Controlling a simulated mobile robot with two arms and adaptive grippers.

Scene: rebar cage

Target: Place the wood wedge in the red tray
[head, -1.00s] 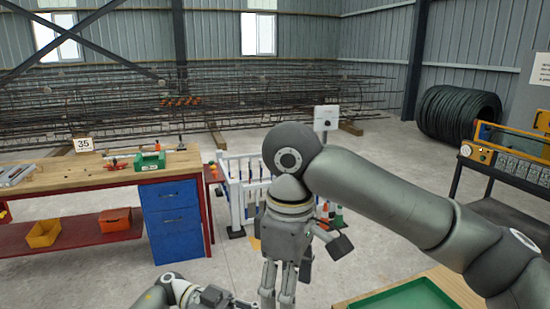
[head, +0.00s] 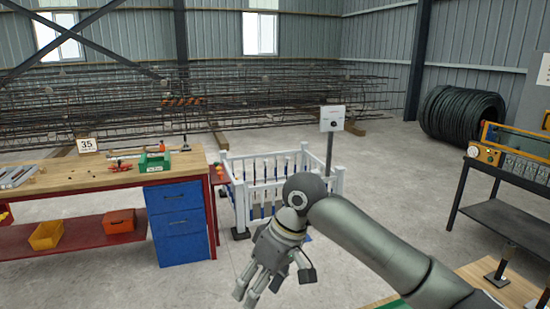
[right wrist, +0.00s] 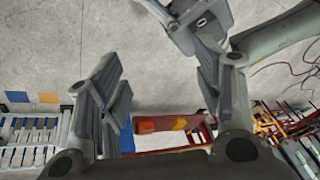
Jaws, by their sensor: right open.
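I cannot make out the wood wedge or a clear red tray in either current view. My right gripper (head: 258,288) hangs fingers down over the open concrete floor in the head view, in front of the white fence. Its fingers are spread apart and nothing shows between them, as the right wrist view also shows (right wrist: 163,100). My left gripper does not show in the head view. Grey parts at the top of the right wrist view are cut off, and I cannot tell what they are.
A workbench (head: 60,187) with blue drawers (head: 177,222) stands at the left, carrying a green toolbox (head: 153,162). Yellow (head: 45,235) and orange (head: 117,221) bins sit on its red shelf. A wooden table (head: 515,287) is at lower right. Beyond my gripper stands the white fence (head: 240,205).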

